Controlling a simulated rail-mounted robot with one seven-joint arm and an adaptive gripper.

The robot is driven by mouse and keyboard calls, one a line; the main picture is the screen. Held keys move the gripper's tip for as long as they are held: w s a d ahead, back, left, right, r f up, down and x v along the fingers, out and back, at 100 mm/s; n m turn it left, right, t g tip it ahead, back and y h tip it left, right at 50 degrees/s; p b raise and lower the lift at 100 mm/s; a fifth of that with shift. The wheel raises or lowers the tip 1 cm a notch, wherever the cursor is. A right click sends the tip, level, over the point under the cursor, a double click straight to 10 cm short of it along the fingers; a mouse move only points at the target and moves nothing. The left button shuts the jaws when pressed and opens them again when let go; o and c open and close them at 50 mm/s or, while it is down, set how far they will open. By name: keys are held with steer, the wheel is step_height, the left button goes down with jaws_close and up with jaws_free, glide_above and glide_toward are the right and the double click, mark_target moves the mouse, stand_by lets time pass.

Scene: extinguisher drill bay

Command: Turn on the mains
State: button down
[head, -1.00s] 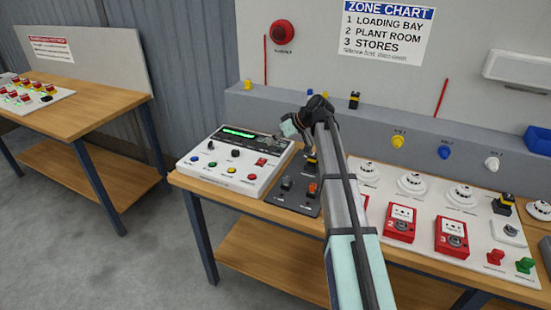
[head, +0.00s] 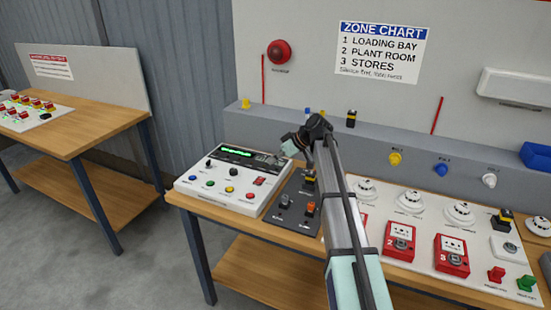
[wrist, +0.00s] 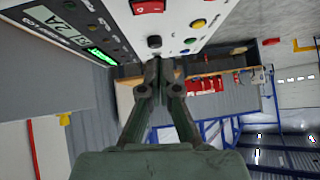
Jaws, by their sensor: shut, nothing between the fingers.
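A white control panel (head: 215,192) with a lit green display (head: 237,152) stands on the wooden bench, with knobs, coloured buttons and a red rocker switch (head: 259,181). In the wrist view the red rocker (wrist: 148,6) is at the top edge, and a black knob (wrist: 154,42) lies just beyond my fingertips. I cannot tell whether the fingers touch the knob. My gripper (wrist: 160,66) is shut and empty. In the head view it is near the panel's back right corner, its fingertips hard to make out. No mains label is readable.
A dark plate (head: 279,214) with orange and black switches lies right of the panel, partly behind my arm. Red call points (head: 400,240) and white detectors (head: 408,201) are further right. A grey ledge (head: 350,135) runs behind. Another bench (head: 85,130) stands left.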

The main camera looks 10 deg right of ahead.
steer(key=p, duration=0.2)
glide_above(257, 181)
steer(key=d, duration=0.2)
steer(key=f, duration=0.4)
steer(key=shift+s+f, duration=0.2)
steer(key=shift+f, duration=0.05)
steer(key=shift+s+a+f+p, duration=0.15)
steer(key=shift+f+p, duration=0.4)
steer(key=shift+f, duration=0.6)
steer(key=shift+s+f, duration=0.1)
steer(key=shift+f, duration=0.85)
steer(key=shift+s+f+b, duration=0.1)
steer(key=shift+f+b, duration=0.35)
steer(key=shift+b, duration=0.2)
steer(key=shift+r, duration=0.2)
